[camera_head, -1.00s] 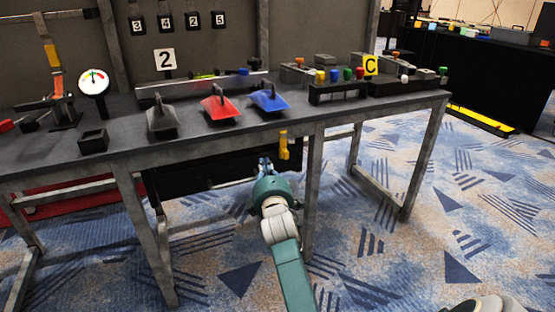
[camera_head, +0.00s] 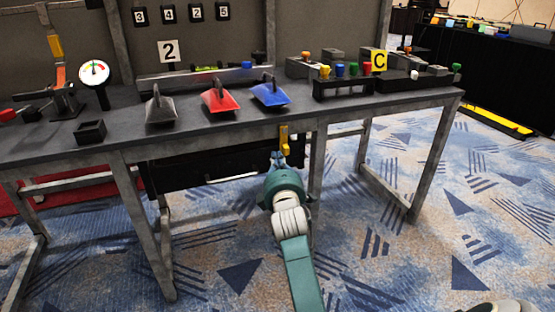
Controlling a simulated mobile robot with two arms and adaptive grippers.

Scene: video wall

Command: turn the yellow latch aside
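The yellow latch (camera_head: 285,140) hangs upright at the front edge of the table, at the right end of a black drawer (camera_head: 200,172) under the tabletop. My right gripper (camera_head: 279,159) reaches up from below, with its fingertips just under the lower end of the latch. I cannot tell whether they touch it. The fingers are small and partly hidden by the teal wrist, so their opening is unclear. My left gripper is out of view.
On the table (camera_head: 215,125) stand grey, red (camera_head: 219,101) and blue (camera_head: 270,94) handled tools, a round gauge (camera_head: 94,72) and a small black box (camera_head: 90,131). Table legs flank my arm.

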